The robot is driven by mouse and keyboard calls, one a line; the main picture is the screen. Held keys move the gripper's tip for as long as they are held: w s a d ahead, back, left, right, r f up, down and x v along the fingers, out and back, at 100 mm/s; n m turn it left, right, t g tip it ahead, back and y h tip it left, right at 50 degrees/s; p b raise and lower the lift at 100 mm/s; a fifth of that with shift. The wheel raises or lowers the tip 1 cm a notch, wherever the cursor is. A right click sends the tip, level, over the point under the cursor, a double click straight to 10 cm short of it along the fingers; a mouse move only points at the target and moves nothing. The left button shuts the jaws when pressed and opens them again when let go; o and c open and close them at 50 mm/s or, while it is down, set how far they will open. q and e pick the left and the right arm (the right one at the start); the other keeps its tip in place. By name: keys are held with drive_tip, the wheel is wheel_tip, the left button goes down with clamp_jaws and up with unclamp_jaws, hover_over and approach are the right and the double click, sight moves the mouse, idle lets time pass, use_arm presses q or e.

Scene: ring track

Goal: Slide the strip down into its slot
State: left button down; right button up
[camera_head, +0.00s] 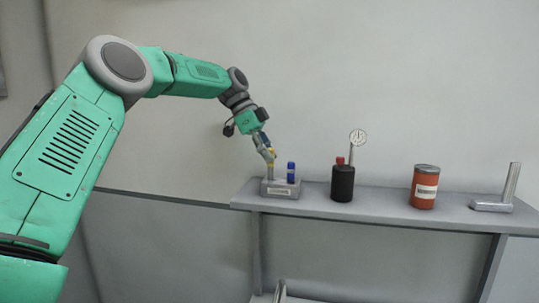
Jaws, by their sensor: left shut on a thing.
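My left gripper (268,153) reaches down from the left at the left end of the shelf. It is shut on a thin grey strip (270,173), of which only a short upright part shows below the fingertips. The strip is at the left part of a low grey block (281,191). The slot itself is too small to make out, and I cannot tell how deep the strip sits in it. A blue upright piece (291,172) stands on the block just right of the strip. My right gripper is not in view.
A grey shelf (385,203) carries everything. Right of the block stand a black cylinder (342,184) with a red knob and a dial gauge (358,137), an orange can (424,188) and a grey L-shaped bracket (510,186). There are clear gaps between them.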

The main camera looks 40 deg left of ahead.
sight(269, 167)
use_arm(q)
drive_tip(key=shift+f+b, duration=0.65)
drive_tip(key=shift+f, duration=0.95)
drive_tip(key=c, duration=1.4)
unclamp_jaws()
drive_tip(key=shift+c, duration=0.2)
drive_tip(key=v, duration=1.2)
drive_tip(key=shift+w, duration=0.15)
drive_tip(key=shift+a+f, duration=0.1)
drive_tip(key=shift+f, duration=0.1)
